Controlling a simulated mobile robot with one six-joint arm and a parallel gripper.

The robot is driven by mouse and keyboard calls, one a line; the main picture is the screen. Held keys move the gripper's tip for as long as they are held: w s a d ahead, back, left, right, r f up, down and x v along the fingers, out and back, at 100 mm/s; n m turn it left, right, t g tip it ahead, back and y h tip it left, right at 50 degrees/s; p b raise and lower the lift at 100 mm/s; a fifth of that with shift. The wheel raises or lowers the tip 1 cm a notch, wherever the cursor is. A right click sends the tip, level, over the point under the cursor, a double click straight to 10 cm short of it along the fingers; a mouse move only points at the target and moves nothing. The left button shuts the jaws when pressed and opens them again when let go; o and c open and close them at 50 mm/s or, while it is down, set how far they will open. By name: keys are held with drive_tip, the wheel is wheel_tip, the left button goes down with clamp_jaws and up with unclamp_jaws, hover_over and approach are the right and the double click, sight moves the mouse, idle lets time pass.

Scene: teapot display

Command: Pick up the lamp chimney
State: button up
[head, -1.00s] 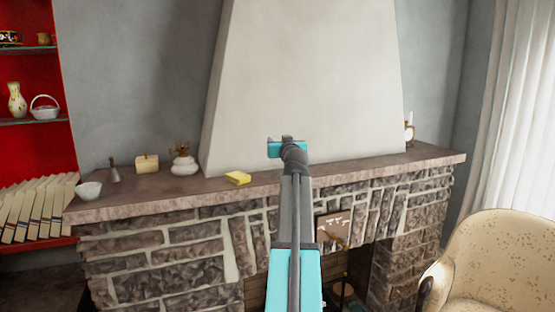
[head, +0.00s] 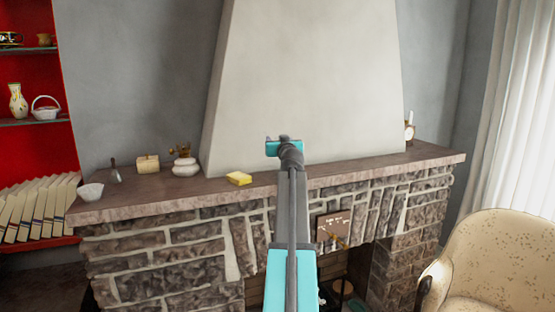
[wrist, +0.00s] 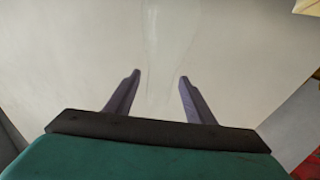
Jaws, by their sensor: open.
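An oil lamp (head: 185,168) with a rounded white base and a brass-coloured top stands on the stone mantel, left of the pale chimney hood.
Red shelves (head: 55,85) are at left, an armchair (head: 495,260) at right.

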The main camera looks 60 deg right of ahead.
idle(0.4)
clamp_jaws()
drive_tip(key=shift+r, duration=0.15)
drive_tip(key=shift+r+b, duration=0.55)
drive_tip(key=shift+r, duration=0.9)
drive_tip(key=shift+s+a+r, duration=0.15)
drive_tip(key=shift+s, duration=0.05)
drive_tip(key=s+a+r+b, duration=0.1)
drive_tip(key=s+a+b, duration=0.2)
drive_tip(key=s+a, duration=0.6)
drive_tip(key=s, duration=0.3)
drive_tip(key=shift+s+r+b, duration=0.3)
drive_tip(key=shift+s+b, duration=0.1)
